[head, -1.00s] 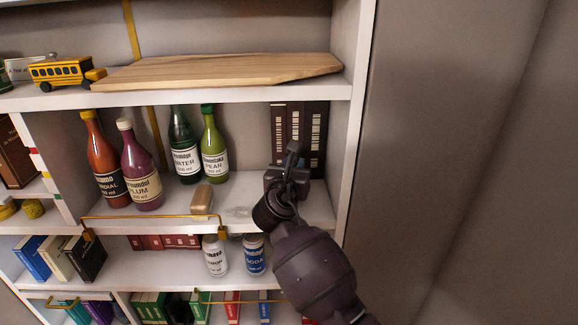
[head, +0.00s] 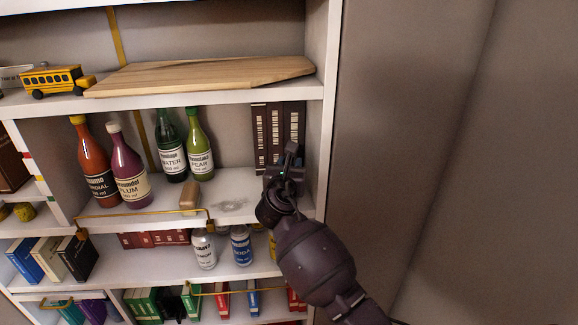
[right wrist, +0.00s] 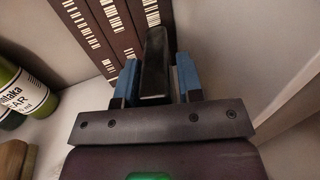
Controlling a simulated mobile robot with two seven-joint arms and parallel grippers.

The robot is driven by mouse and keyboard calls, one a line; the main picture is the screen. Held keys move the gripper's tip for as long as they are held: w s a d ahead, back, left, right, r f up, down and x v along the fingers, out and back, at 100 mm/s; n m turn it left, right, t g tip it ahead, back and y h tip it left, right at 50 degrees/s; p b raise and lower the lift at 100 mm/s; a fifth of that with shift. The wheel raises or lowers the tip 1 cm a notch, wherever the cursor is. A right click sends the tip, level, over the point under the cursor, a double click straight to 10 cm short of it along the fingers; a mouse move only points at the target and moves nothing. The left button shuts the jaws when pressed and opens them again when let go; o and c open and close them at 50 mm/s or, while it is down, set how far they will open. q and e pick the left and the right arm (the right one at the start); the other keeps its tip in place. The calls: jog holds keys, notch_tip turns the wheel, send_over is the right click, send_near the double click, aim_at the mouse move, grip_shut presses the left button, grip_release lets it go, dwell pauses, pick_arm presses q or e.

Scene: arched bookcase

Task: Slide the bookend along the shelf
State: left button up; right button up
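The bookend (right wrist: 154,68), a dark upright piece, stands near the shelf's right end, in front of several dark brown books (head: 279,135). In the right wrist view it sits between the blue pads of my right gripper (right wrist: 156,78). The pads are close together on its two sides and look shut on it. In the head view my right gripper (head: 284,182) hides most of the bookend and its base. My left gripper is not in view.
Bottles (head: 132,172) stand left on the same shelf. A small wooden block (head: 188,197) lies by a brass rail (head: 150,213) near the front edge, beside a grey smudge. The white side wall (head: 316,160) is close on the right. Cans (head: 241,245) stand below.

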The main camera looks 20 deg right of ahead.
jog(key=o, duration=0.3)
jog(key=v, duration=1.1)
jog(key=shift+p, duration=0.45)
jog(key=shift+w, duration=0.1)
